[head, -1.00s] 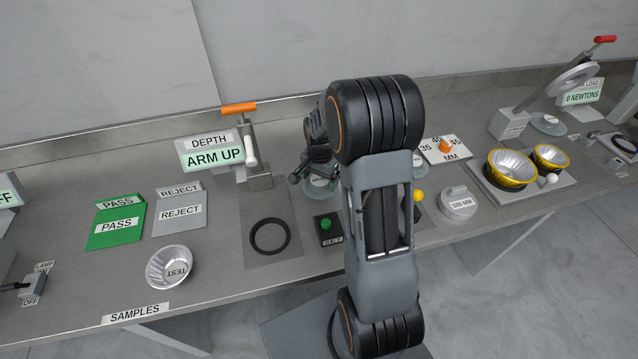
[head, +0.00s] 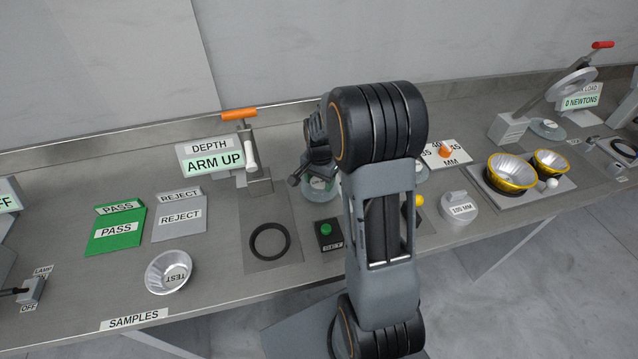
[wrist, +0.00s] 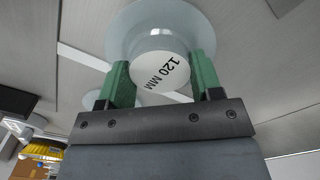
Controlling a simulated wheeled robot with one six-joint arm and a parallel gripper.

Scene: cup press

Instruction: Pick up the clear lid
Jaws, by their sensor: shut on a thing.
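The clear lid (wrist: 118,32) is a round see-through disc with a pale knob (wrist: 160,72) marked 120 MM. In the wrist view the two green finger pads of my gripper (wrist: 163,78) stand either side of the knob, shut on it. In the head view the lid (head: 322,194) shows below my gripper (head: 308,172), partly hidden by my arm. I cannot tell whether the lid is clear of the bench.
The depth gauge (head: 210,158) reading ARM UP stands left of my gripper, with a black ring (head: 270,241) before it. A green button box (head: 327,233) is in front. A grey 100 MM weight-like piece (head: 459,207) and yellow-rimmed cups (head: 511,172) are right.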

